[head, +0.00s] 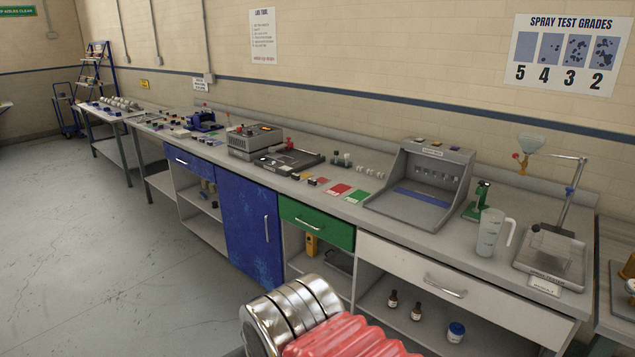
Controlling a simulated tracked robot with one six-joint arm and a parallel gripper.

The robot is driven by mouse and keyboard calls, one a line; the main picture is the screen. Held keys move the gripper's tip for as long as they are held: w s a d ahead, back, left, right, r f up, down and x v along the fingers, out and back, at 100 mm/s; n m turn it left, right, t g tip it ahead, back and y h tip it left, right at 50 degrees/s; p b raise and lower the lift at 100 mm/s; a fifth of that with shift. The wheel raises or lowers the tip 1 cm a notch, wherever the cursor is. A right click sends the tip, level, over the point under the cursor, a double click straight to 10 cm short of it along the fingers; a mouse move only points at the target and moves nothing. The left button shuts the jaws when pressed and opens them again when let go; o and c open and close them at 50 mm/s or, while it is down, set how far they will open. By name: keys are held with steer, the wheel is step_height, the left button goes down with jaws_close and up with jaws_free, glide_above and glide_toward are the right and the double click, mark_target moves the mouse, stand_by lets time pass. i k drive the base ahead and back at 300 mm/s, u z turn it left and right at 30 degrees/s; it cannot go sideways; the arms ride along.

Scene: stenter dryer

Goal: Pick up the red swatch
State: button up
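A flat red swatch (338,191) lies on the grey worktop, near its front edge above the green drawer. A green swatch (357,196) lies just to its right. A smaller orange-red piece (318,181) lies to its left. The red swatch looks uncovered, with nothing on top of it that I can make out. My gripper does not show in the head view, so I cannot see its position or what it holds.
A grey viewing booth (425,185) stands right of the swatches. A dark flat device (289,161) is at their left. A plastic jug (489,233) and a spray tester stand further right. The floor (90,240) at left is clear.

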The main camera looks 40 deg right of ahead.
mark_target(316, 183)
steer(key=u, duration=0.15)
steer(key=i, duration=2.1)
steer(key=z, duration=0.45)
steer(key=i, duration=0.75)
steer(key=z, duration=0.8)
steer(key=i, duration=0.5)
steer(key=z, duration=0.7)
steer(key=i, duration=0.55)
steer(key=z, duration=0.3)
